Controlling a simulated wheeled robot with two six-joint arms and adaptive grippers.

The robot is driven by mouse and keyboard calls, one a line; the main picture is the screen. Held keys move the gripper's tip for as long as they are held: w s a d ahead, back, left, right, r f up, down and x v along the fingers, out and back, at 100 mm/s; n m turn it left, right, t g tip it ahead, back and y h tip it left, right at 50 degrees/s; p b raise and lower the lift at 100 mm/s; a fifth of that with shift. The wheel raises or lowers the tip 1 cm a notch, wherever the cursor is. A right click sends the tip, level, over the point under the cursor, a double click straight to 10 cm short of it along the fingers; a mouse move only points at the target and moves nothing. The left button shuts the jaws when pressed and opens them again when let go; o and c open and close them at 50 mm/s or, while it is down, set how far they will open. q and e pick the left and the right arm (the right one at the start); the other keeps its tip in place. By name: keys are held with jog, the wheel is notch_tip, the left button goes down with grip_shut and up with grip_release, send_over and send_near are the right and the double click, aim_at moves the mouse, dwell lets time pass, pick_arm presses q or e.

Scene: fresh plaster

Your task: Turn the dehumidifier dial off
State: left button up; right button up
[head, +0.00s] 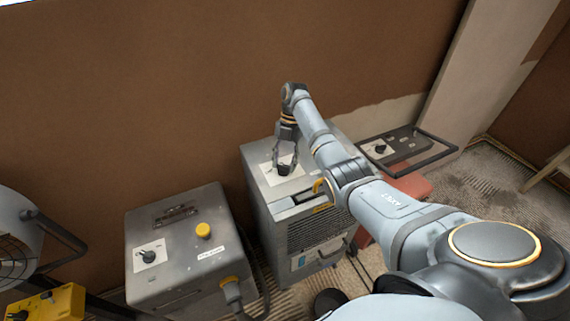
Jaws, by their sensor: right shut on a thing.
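The dehumidifier (318,226) is a grey box with a vented front, standing in the middle against the brown wall. Its dark dial (285,169) sits on a pale plate on the top. My right gripper (285,165) points down at the top and is shut on the dial. The fingers partly cover the dial, so the way it points cannot be told. My left gripper is not in view.
A grey box (178,276) with a black knob, a yellow button and a plugged cable stands left of the dehumidifier. A fan (18,240) and a yellow box (48,303) are at far left. A unit with a knob and dark handle (425,142) stands right.

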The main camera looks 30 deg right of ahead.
jog(key=shift+w+n+g+h, duration=0.1)
jog(key=shift+n+g+h, duration=0.35)
jog(key=shift+n, duration=1.05)
jog(key=o, duration=1.1)
jog(key=shift+o, duration=0.2)
